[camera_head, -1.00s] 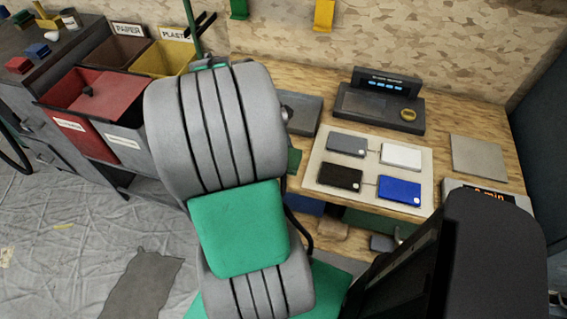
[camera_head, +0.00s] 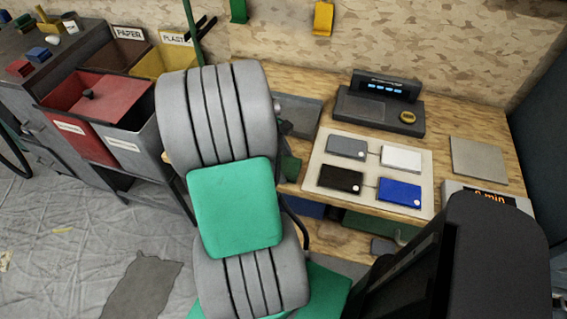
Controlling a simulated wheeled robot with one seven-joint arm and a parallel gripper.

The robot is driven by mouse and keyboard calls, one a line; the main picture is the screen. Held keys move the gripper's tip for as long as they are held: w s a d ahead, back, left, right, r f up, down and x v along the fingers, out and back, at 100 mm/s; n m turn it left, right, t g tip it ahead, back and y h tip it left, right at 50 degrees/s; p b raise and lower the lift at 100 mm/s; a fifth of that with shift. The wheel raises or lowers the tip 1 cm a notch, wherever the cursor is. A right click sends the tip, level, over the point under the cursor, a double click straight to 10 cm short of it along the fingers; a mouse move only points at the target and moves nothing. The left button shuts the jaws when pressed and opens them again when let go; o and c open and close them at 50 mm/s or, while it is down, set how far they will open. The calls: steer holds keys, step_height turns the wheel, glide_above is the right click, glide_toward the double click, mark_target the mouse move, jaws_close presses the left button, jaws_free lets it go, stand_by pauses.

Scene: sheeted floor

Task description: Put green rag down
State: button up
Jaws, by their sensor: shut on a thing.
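My grey ribbed arm with its bright green panel fills the middle of the view and hides my gripper. A small dark green patch (camera_head: 291,167) shows at the arm's right edge, by the left front of the wooden bench (camera_head: 455,112). I cannot tell whether this patch is the green rag. The rest of it is hidden behind the arm.
On the bench are a pale board (camera_head: 326,158) with several coloured cards, a dark display device (camera_head: 378,104), a grey plate (camera_head: 478,157) and a timer box (camera_head: 452,187). A red-lidded bin (camera_head: 70,130) and a yellow bin (camera_head: 148,64) stand left.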

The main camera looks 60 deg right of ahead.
steer(key=o, duration=1.2)
steer(key=shift+s+a+f, duration=0.15)
steer(key=shift+f, duration=0.3)
steer(key=shift+s+a+f, duration=0.1)
steer(key=shift+a+f, duration=0.05)
steer(key=shift+f, duration=0.25)
steer(key=d+p+v, duration=0.1)
steer(key=p+v, duration=0.2)
steer(key=v, duration=1.1)
steer(key=w+a+r+t+h, duration=0.1)
steer(key=w+a+t, duration=0.1)
steer(key=w+a, duration=0.35)
steer(key=w+a+t, duration=0.2)
steer(key=a, duration=0.6)
steer(key=w+a+r+m+t+y, duration=0.1)
steer(key=w+a, duration=0.2)
steer(key=a, duration=0.6)
steer(key=w+a+t, duration=0.2)
steer(key=w+a, duration=0.1)
steer(key=a, duration=0.6)
steer(key=shift+r+m+t+y, duration=0.3)
steer(key=shift+r+y, duration=0.05)
steer(key=shift+y, duration=0.05)
